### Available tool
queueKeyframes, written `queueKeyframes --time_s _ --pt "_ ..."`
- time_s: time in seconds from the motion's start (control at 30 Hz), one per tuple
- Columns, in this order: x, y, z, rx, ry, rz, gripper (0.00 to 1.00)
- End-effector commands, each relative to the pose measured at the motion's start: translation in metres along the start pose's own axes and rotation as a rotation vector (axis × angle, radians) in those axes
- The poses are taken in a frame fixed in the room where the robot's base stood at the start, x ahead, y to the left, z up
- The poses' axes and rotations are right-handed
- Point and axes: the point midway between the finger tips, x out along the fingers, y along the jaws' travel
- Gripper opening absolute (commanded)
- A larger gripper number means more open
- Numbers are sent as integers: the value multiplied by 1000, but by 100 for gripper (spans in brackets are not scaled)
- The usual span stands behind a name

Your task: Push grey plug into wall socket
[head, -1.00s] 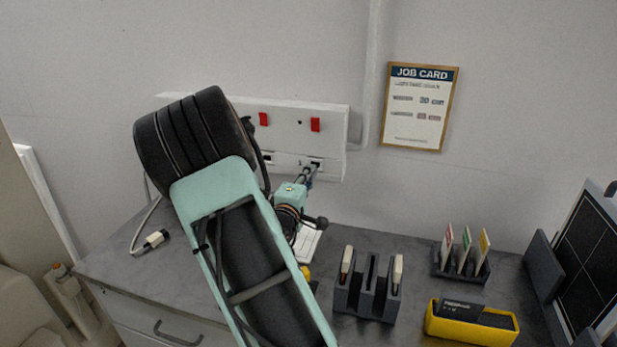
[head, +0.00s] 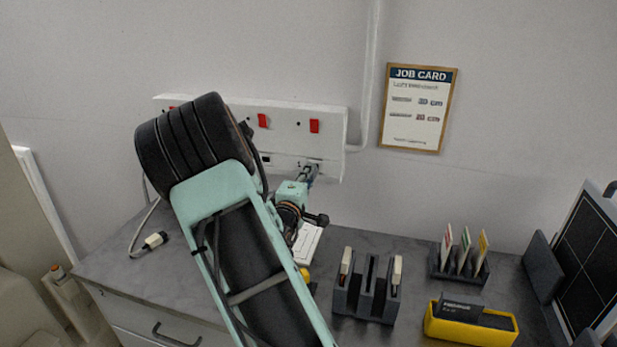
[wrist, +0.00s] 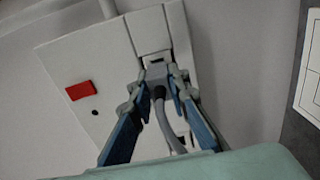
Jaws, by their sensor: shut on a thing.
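The grey plug (wrist: 158,78) is between my two fingertips in the wrist view, with its grey cable (wrist: 168,128) hanging below. My gripper (wrist: 158,76) is shut on it, with one blue finger on each side. The plug is in front of a socket opening on the white wall socket panel (wrist: 88,58); how far it is in, I cannot tell. In the head view, my gripper (head: 311,171) is at the lower right of the panel (head: 285,113), and my fingers mostly hide the plug there.
The panel has red switches (head: 263,121). A white plug on a cable (head: 154,240) lies on the grey worktop (head: 120,255). A dark rack (head: 367,297), a card holder (head: 459,268) and a yellow box (head: 470,326) stand to the right. A job card (head: 417,108) hangs on the wall.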

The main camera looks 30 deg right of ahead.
Motion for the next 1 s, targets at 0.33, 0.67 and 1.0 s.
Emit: queueKeyframes --time_s 0.33,0.67,1.0 --pt "9 0 0 0 0 1 0" --pt "17 1 0 1 -1 2 0" --pt "19 1 0 0 -1 1 36"
